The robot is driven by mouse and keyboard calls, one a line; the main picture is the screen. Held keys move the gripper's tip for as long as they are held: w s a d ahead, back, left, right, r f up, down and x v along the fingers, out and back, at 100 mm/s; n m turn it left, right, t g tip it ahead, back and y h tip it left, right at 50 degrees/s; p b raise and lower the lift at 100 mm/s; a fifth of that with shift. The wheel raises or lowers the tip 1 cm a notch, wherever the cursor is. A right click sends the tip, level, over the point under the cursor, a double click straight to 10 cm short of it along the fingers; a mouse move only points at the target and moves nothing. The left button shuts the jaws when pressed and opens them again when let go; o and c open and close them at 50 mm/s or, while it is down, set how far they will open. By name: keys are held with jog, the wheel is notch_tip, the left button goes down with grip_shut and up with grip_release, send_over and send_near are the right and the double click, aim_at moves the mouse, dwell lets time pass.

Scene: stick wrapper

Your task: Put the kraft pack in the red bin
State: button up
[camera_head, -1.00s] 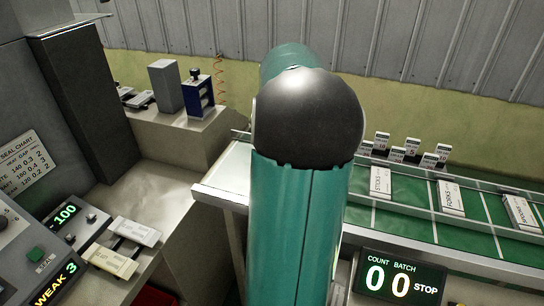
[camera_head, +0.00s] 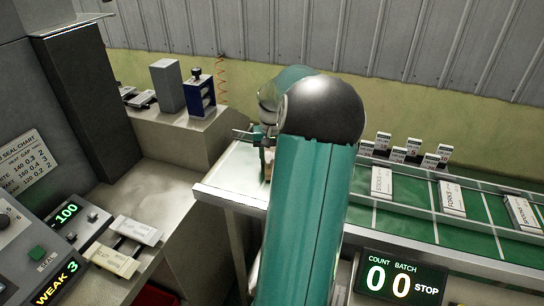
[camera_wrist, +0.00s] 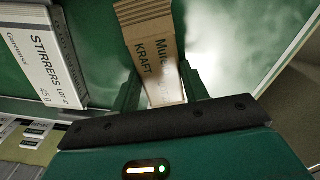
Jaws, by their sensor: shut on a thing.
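The kraft pack (camera_wrist: 151,52) is tan with dark print reading KRAFT. In the wrist view it lies between the two fingers of my gripper (camera_wrist: 163,90), which is shut on it. In the head view my gripper (camera_head: 262,141) shows at the left of my arm, over the near-left end of the table, and only a small tan bit of the pack shows below it. A sliver of red, perhaps the red bin (camera_head: 154,296), shows at the bottom edge; the rest is hidden.
A white STIRRERS pack (camera_wrist: 45,62) lies left of the kraft pack. Several white packs, such as FORKS (camera_head: 452,198), lie on the green table to the right. A batch counter (camera_head: 398,279) stands in front. A sealing machine (camera_head: 45,240) is at the left.

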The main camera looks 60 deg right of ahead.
aim_at(271, 160)
jog(key=o, duration=1)
notch_tip(271, 160, up, 12)
jog(key=shift+r, duration=0.15)
jog(key=shift+a, duration=0.1)
jog(key=w+a+r+n+h, duration=0.1)
jog(key=w+a, duration=0.3)
jog(key=a, duration=0.2)
jog(key=w+a+r+n, duration=0.2)
jog(key=w+a, duration=0.1)
jog(key=a, duration=0.3)
jog(key=a+n+t, duration=0.1)
jog(key=a+n, duration=0.1)
jog(key=a, duration=0.7)
jog(key=a+n+t, duration=0.1)
jog(key=a, duration=0.7)
jog(key=s+a+r+n+t+h, duration=0.1)
jog(key=a+n, duration=0.1)
jog(key=a, duration=0.7)
jog(key=shift+a+n, duration=0.3)
jog(key=shift+o, duration=0.6)
jog(key=s+a+f+n+t+y, duration=0.2)
jog(key=s+a, duration=0.4)
jog(key=a, duration=0.4)
jog(key=shift+f+n+t, duration=0.3)
jog(key=shift+f+n, duration=0.3)
jog(key=shift+f, duration=0.3)
